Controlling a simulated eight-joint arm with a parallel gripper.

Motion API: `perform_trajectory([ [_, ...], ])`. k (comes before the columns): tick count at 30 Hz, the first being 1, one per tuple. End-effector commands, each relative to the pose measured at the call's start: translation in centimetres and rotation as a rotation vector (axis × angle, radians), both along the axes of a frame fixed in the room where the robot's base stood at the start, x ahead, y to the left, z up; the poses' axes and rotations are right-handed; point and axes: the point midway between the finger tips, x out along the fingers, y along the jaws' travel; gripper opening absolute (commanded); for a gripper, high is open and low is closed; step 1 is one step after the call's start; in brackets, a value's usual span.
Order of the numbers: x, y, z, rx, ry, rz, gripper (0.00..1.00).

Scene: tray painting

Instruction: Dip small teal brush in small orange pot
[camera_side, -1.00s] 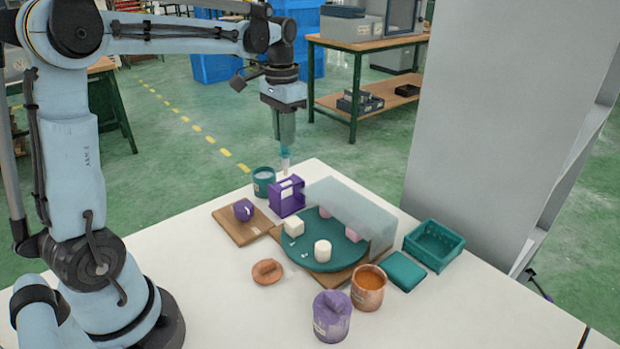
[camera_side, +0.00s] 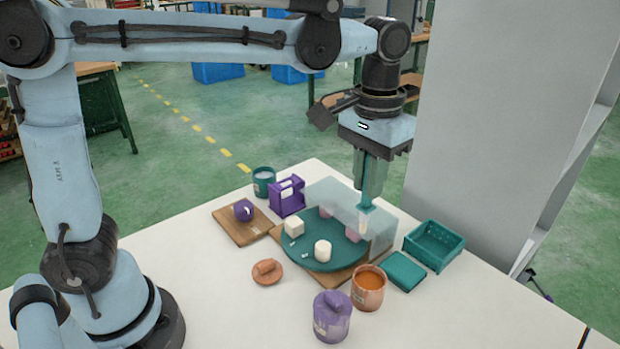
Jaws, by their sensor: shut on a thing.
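My gripper (camera_side: 373,165) is shut on the small teal brush (camera_side: 367,192), which hangs upright with its pale tip down. The brush is in the air above the right part of the round teal turntable, in front of the translucent screen from this view. The orange pot (camera_side: 368,289) stands open on the white table at the front right, with orange paint inside. It is below and in front of the brush tip, clearly apart from it. An orange lid (camera_side: 267,272) with a knob lies on the table to the left of the pot.
A lidded purple pot (camera_side: 332,317) stands left of the orange pot. A teal lid (camera_side: 404,271) and teal basket (camera_side: 434,246) are to its right. The turntable (camera_side: 300,258) bears several blocks beside a translucent screen (camera_side: 330,194). A purple rack (camera_side: 287,196) and teal pot (camera_side: 263,182) stand behind.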

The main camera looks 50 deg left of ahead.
Motion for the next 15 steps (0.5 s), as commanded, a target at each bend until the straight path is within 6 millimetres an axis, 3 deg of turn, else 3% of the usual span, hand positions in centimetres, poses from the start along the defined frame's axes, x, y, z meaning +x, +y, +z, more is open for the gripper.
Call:
perform_trajectory([
  [1, -0.7, -1.5, -0.1, 0.000, 0.000, -0.008, 0.00],
  [6, -2.1, -4.2, -0.2, 0.000, 0.000, -0.002, 0.00],
  [15, -2.5, -4.9, -1.3, 0.000, 0.000, 0.003, 0.00],
])
